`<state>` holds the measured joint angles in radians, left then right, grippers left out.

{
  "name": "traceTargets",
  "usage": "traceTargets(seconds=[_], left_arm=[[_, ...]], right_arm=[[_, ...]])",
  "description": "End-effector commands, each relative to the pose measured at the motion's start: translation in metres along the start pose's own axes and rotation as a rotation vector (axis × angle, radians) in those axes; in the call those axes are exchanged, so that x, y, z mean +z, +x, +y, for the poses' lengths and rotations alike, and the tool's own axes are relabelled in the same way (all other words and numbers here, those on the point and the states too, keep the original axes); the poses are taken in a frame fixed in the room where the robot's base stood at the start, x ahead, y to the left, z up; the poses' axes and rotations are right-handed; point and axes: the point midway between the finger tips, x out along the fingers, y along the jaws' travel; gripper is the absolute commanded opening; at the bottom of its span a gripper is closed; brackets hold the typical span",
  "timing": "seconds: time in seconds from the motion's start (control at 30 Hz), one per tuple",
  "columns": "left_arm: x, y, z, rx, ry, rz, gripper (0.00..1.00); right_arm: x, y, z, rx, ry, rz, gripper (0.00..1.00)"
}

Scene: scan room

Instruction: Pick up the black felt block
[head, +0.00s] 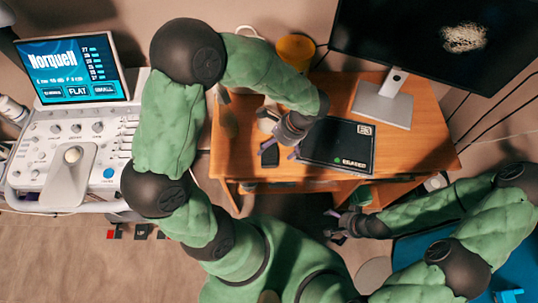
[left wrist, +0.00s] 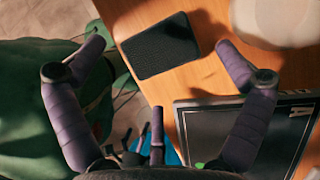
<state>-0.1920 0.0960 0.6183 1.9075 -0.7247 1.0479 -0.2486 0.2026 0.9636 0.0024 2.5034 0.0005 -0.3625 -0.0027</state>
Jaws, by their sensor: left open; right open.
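The black felt block (left wrist: 160,46) lies flat on the wooden desk, near its front edge, as a dark rounded rectangle. In the head view the block (head: 269,157) shows partly, beside the fingers of my left gripper. My left gripper (head: 281,150) is open and empty above the desk. In the left wrist view its two purple fingers (left wrist: 160,50) stand wide apart, with the block showing between them; I cannot tell the height gap. My right gripper (head: 338,222) is open and empty, low in front of the desk.
A flat black case (head: 335,147) with a green label lies right of the block. A monitor (head: 430,35) on a silver stand (head: 382,105) and a yellow container (head: 296,48) stand farther back. A scan console (head: 75,140) is at the left. A pale rounded object (left wrist: 280,20) is near the block.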

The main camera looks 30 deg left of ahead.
Motion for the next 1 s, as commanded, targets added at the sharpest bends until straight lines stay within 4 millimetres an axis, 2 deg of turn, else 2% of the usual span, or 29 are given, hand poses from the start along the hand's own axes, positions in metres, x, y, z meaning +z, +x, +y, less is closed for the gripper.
traceTargets(seconds=[0.03, 0.23, 0.5, 0.57, 0.7, 1.0], left_arm=[[-0.001, 0.011, 0.001, 0.003, 0.0, -0.001, 1.0], [-0.001, 0.037, 0.002, 0.002, -0.001, 0.0, 1.0], [0.0, 0.04, 0.002, 0.001, 0.0, 0.001, 1.0], [0.0, 0.04, 0.002, 0.001, 0.0, 0.001, 0.86], [0.0, 0.04, 0.002, 0.001, 0.0, 0.001, 0.47], [0.0, 0.041, 0.003, 0.003, 0.0, 0.0, 0.46]], right_arm=[[0.0, 0.007, 0.002, 0.0, 0.0, 0.0, 0.98], [-0.001, 0.02, 0.007, 0.0, 0.0, 0.0, 0.98], [-0.001, 0.019, 0.007, 0.0, 0.0, 0.0, 0.98], [-0.001, 0.019, 0.007, 0.0, 0.0, 0.0, 0.98], [-0.001, 0.019, 0.007, 0.0, 0.0, 0.0, 0.98], [-0.001, 0.02, 0.007, 0.0, 0.0, 0.0, 0.98]])
